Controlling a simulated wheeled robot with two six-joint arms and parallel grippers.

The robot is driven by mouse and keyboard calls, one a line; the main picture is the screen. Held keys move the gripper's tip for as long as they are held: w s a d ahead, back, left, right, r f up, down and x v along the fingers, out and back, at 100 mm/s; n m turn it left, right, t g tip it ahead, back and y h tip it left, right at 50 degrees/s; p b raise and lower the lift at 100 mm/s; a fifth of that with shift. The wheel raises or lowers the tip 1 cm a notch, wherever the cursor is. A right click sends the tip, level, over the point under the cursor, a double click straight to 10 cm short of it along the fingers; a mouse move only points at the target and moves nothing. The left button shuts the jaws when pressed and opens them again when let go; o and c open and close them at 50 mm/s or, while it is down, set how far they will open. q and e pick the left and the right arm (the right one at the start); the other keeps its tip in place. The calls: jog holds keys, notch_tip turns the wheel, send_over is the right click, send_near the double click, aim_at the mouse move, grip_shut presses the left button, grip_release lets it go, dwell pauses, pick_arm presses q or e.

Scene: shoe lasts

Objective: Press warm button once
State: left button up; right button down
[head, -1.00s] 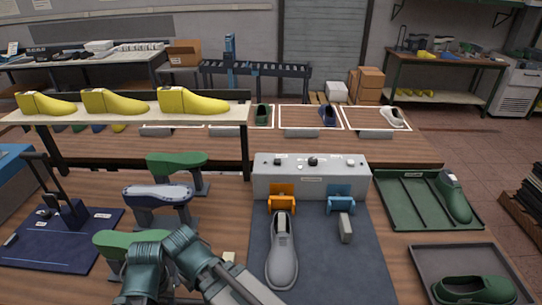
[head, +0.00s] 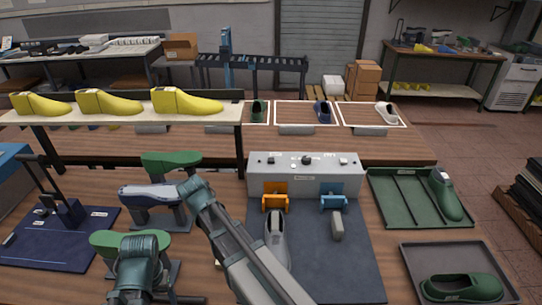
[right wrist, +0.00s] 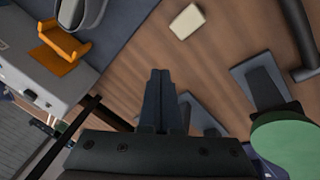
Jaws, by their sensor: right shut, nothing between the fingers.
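A light grey control box (head: 300,182) stands at the back of a dark mat, with small dark controls on its top and sloped front; their labels are too small to read, so I cannot tell which is the warm button. An orange bracket (head: 275,196) and a blue bracket (head: 334,196) sit at its front. In the right wrist view the box (right wrist: 38,70) and orange bracket (right wrist: 62,46) are at upper left. My right gripper (right wrist: 160,74) is shut and empty over bare wood, apart from the box. My left gripper is out of sight; only part of its arm shows.
A grey shoe (head: 277,238) lies on the mat (head: 345,270), partly behind my right arm. Green and navy lasts on stands (head: 172,163) are left of the box. A shelf with yellow lasts (head: 108,102) stands behind. A green tray (head: 400,215) is at right.

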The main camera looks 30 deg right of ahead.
jog(key=w+d+r+m+t+h+p, duration=0.1)
jog(key=w+d+r+p, duration=0.15)
jog(key=w+d, duration=0.55)
jog(key=w+d+r+m+t+h+p, duration=0.1)
jog(key=w+d+r, duration=0.4)
jog(key=d, duration=0.4)
notch_tip(320, 180, up, 4)
jog(key=t+h+p, duration=0.1)
jog(key=h+p, duration=0.1)
send_over(271, 161)
jog(key=shift+r+m, duration=0.1)
jog(key=shift+m, duration=0.2)
jog(key=shift+b, duration=0.3)
notch_tip(271, 161, down, 9)
jog(key=b, duration=0.8)
jog(key=shift+b, duration=0.3)
jog(key=shift+f+b, duration=0.35)
jog(key=shift+b, duration=0.05)
